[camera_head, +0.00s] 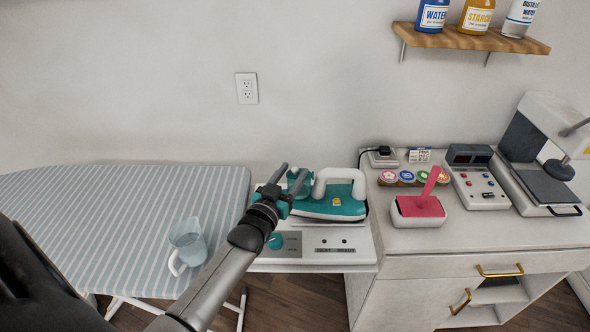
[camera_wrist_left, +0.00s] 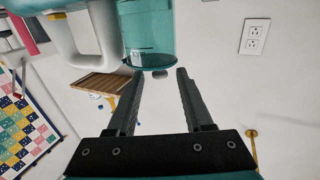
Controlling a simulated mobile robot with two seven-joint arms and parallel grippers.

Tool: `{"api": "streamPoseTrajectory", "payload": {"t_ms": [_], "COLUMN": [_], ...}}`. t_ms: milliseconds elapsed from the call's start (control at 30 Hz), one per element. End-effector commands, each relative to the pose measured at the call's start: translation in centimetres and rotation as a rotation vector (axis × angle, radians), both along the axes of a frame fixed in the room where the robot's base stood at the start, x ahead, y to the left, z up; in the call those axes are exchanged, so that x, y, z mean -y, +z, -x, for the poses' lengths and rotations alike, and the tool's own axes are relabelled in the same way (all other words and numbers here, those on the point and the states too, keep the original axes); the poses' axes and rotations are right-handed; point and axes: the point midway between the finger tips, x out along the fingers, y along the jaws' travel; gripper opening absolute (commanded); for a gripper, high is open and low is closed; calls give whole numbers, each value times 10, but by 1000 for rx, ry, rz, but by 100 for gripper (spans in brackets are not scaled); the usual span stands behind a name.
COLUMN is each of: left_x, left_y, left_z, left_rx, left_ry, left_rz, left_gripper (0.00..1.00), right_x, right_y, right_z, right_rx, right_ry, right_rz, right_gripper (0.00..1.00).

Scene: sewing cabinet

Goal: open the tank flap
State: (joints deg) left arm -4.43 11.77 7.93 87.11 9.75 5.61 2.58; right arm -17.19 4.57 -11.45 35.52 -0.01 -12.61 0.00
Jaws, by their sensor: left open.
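The teal iron (camera_head: 335,206) with a white handle (camera_head: 341,176) rests on a white station in the head view. Its translucent teal tank (camera_head: 298,183) is at the left end, partly hidden behind my fingers. In the left wrist view the tank (camera_wrist_left: 148,30) is at the top, just beyond the fingertips. A small pale tab (camera_wrist_left: 160,73) shows at the tank's edge, between the fingertips in the picture; whether it is the flap, I cannot tell. My left gripper (camera_head: 291,174) is open and empty beside the tank; contact is unclear. My right gripper is not in view.
The white station (camera_head: 330,262) has a teal knob (camera_head: 275,241). A clear jug (camera_head: 188,243) stands on the striped ironing board (camera_head: 120,215) at left. A pink-handled tool in a tray (camera_head: 418,208) is on the cabinet at right. A bottle shelf (camera_head: 470,40) hangs above.

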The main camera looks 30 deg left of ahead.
Motion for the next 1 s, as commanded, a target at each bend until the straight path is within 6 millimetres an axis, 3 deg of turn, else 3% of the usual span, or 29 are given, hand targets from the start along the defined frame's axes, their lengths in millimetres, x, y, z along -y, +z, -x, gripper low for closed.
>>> {"api": "streamPoseTrajectory", "payload": {"t_ms": [200, 567, 1000], "left_x": [-3, -3, -3], "left_y": [0, 0, 0], "left_z": [-18, -21, -21], "left_rx": [0, 0, 0], "left_ry": [0, 0, 0], "left_rz": [-1, -1, -1], "left_gripper": [51, 51, 3], "right_x": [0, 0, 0], "right_y": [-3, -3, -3], "right_z": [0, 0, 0], "right_rx": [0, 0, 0], "right_ry": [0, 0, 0], "right_rz": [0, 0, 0], "right_gripper": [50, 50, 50]}}
